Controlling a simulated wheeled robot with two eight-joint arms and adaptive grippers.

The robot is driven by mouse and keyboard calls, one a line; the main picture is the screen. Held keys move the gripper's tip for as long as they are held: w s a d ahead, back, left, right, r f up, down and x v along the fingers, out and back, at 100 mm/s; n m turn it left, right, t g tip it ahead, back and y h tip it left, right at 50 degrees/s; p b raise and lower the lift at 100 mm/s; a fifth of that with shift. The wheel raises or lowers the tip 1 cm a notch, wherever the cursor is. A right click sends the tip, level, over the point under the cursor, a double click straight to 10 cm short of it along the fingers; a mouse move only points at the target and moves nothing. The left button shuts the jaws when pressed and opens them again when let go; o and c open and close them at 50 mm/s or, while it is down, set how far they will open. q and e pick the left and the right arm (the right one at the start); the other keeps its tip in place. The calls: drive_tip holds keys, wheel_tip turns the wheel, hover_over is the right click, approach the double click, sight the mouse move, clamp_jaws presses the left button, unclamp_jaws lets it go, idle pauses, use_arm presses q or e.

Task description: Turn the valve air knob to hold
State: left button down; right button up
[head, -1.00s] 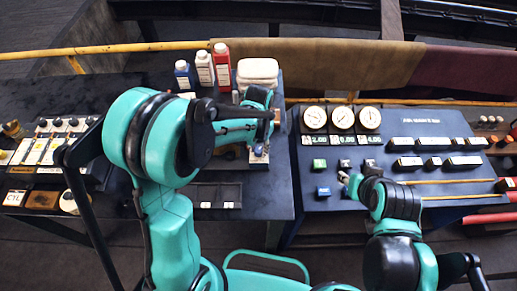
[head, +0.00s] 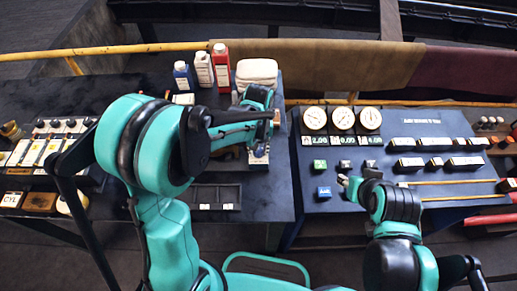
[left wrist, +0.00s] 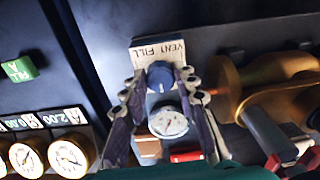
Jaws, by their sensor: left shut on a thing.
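In the left wrist view the blue knob (left wrist: 160,75) sits below a pale label plate (left wrist: 158,50) reading VENT and FILL. No HOLD word is readable. A small white mark shows on the knob's lower side, facing the round gauge (left wrist: 168,121). My left gripper (left wrist: 162,88) has its fingers on both sides of the knob and is shut on it. In the head view my left gripper (head: 262,135) is over the right end of the left bench, and its arm hides much of the valve. My right gripper (head: 355,185) is by the right panel; its fingertips are too small to judge.
The right panel (head: 420,165) carries three dials (head: 342,118), small blocks and a green cube (head: 319,165). Bottles (head: 204,68) and a white container (head: 257,73) stand behind my left gripper. A dark compartment tray (head: 215,194) lies in front. A brass fitting (left wrist: 225,85) is close beside the gripper.

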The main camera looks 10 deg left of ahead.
sight(259, 151)
idle(0.3)
use_arm(q)
drive_tip(key=c, duration=1.2)
unclamp_jaws()
drive_tip(key=shift+o, duration=0.2)
wheel_tip(259, 151, up, 12)
drive_tip(key=s+a+f+m+t+b, duration=0.2)
drive_tip(key=s+a+t, duration=0.5)
drive_tip(key=s, duration=0.6)
drive_tip(key=shift+s+a+f+m+b, duration=0.35)
drive_tip(key=shift+f+b, duration=0.35)
drive_tip(key=shift+b, duration=0.55)
